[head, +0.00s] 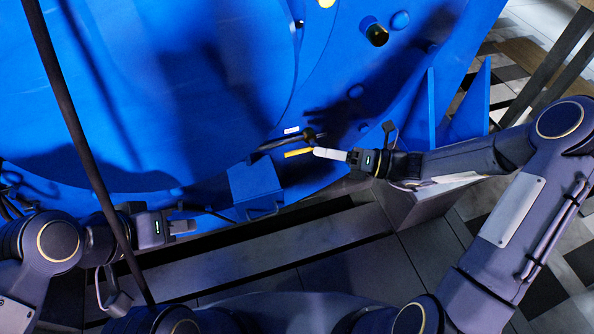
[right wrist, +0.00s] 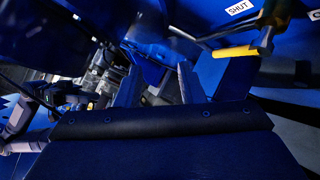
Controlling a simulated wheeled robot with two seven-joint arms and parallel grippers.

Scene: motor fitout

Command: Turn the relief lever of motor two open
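The yellow relief lever (head: 298,153) sits low on the blue motor housing, just left of my right gripper's fingertips. It also shows at the upper right of the right wrist view (right wrist: 235,51), beside a dark pivot piece (right wrist: 265,38) and below a white label reading SHUT (right wrist: 240,7). My right gripper (right wrist: 158,75) is open, with an empty gap between its fingers; the lever lies outside that gap. It points left in the head view (head: 322,153). My left gripper (head: 183,227) is lower left, apart from the lever; its finger gap is unclear.
The large blue motor housing (head: 170,90) fills the upper head view. A blue box with a handle (head: 254,185) sticks out below and left of the lever. Blue fins (head: 470,105) stand at the right. A dark cable crosses the left side.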

